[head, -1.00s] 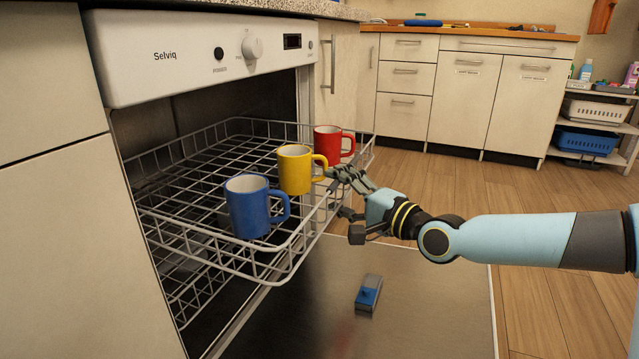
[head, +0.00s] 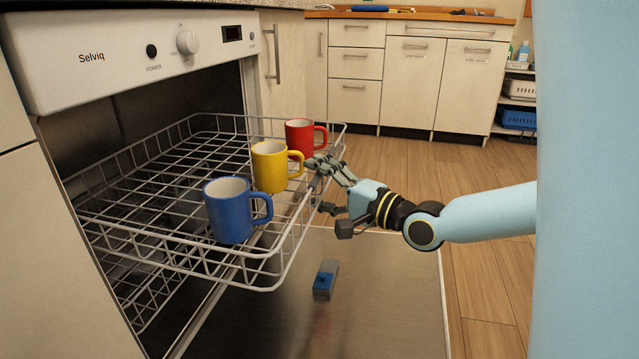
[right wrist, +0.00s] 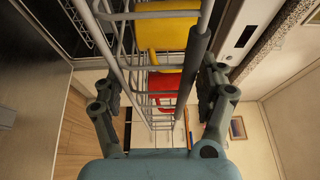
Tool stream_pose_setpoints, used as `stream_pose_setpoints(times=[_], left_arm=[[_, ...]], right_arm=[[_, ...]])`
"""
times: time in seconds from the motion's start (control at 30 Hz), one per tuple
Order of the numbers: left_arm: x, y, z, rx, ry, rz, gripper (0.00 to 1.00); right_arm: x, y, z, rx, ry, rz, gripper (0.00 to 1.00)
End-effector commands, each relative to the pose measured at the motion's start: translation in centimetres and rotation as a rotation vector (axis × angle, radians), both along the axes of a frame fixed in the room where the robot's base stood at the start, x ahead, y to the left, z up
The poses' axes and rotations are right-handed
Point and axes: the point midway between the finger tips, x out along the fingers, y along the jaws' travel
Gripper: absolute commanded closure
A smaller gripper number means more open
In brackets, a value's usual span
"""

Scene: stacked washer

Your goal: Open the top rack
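The top rack (head: 150,252) is a light-grey wire basket pulled well out of the dishwasher under the "Selviq" panel. A blue mug (head: 228,212), a yellow mug (head: 268,168) and a red mug (head: 298,138) stand upright in it along the front side. My right gripper (head: 326,186) is at the rack's front wire side, beside the yellow mug. In the right wrist view its fingers (right wrist: 162,75) are spread on either side of the rack's wires. A thick grey bar runs close to one finger; contact is unclear. My left gripper is out of view.
The dishwasher door (head: 375,290) lies open and flat below the rack, with a small blue-grey block (head: 325,281) on it. A lower rack shows partly beneath. Wooden floor (head: 485,270) is clear to the right. White cabinets (head: 425,85) stand behind.

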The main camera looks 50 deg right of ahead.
Motion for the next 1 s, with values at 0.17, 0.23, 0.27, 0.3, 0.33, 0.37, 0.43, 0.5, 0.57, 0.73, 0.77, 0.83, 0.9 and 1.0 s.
stream_pose_setpoints(times=[0.17,0.23,0.27,0.3,0.33,0.37,0.43,0.5,0.57,0.73,0.77,0.83,0.9,1.0], left_arm=[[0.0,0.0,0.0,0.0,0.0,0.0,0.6],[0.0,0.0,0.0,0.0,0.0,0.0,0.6],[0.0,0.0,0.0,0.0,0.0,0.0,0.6],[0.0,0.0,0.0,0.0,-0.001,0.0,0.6],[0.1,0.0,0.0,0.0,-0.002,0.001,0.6],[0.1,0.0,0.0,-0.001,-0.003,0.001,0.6],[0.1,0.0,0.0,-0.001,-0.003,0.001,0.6],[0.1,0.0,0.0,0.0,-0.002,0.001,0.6],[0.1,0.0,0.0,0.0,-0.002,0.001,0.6],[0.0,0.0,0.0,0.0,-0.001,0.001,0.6],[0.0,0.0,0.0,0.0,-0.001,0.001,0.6],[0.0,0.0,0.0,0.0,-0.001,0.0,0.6],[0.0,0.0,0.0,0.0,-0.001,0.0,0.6],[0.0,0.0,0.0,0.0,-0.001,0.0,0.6]], right_arm=[[0.0,0.0,0.0,-0.001,0.0,0.0,0.18],[0.0,0.0,-0.1,-0.001,0.002,0.0,0.18],[0.0,0.0,-0.1,-0.002,0.003,0.0,0.18],[-0.1,0.0,-0.1,-0.002,0.003,0.0,0.18],[-0.1,0.0,-0.2,-0.002,0.004,0.0,0.18],[-0.3,0.0,-0.2,-0.002,0.005,0.0,0.18],[-0.8,0.0,-0.3,-0.002,0.008,0.001,0.18],[-1.8,0.0,-0.3,-0.002,0.01,0.001,0.18],[-3.0,0.0,-0.3,-0.003,0.01,0.002,0.18],[-6.9,0.0,-0.3,-0.002,0.01,0.002,0.18],[-7.6,0.0,-0.4,-0.002,0.011,0.002,0.18],[-9.0,0.0,-0.3,-0.002,0.009,0.001,0.18],[-10.2,0.0,-0.3,-0.001,0.007,0.0,0.18],[-11.3,0.0,-0.2,-0.001,0.005,0.0,0.18]])
